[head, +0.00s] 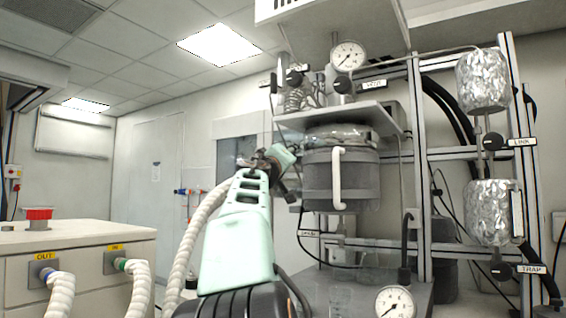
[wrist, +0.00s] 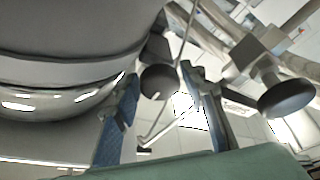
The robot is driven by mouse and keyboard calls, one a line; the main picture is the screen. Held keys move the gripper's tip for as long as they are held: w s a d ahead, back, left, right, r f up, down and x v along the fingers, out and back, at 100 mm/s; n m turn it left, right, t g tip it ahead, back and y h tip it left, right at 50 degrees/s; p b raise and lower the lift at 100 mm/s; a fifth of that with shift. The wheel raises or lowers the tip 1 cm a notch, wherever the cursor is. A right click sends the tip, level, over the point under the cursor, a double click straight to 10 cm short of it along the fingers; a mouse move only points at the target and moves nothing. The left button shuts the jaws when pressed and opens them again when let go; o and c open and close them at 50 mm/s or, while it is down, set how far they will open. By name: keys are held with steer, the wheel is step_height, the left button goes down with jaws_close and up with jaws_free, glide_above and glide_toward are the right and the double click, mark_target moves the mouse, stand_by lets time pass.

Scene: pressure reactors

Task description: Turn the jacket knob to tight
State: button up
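My gripper (head: 268,160) is raised in front of the reactor vessel (head: 362,180), at its left side in the head view. In the wrist view its two blue-padded fingers (wrist: 163,76) are spread apart. A dark round knob (wrist: 158,82) shows between the fingertips, with gaps on both sides; I cannot tell how far beyond them it is. A second dark round knob (wrist: 286,96) is to the right, outside the fingers. No jacket label is readable, so I cannot tell which is the jacket knob. My gripper hides this spot in the head view.
The vessel fills the wrist view's upper left, close to the left finger. A metal frame with foil-wrapped cylinders (head: 490,208) and LINK (head: 494,141) and TRAP (head: 501,271) knobs stands right. A cabinet (head: 100,240) with OUT and IN hoses stands left. A gauge (head: 395,302) is low in front.

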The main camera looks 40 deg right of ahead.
steer(key=v, duration=1.1)
steer(key=shift+s+a, duration=0.2)
steer(key=shift+a, duration=0.1)
steer(key=shift+f, duration=0.15)
stand_by(0.4)
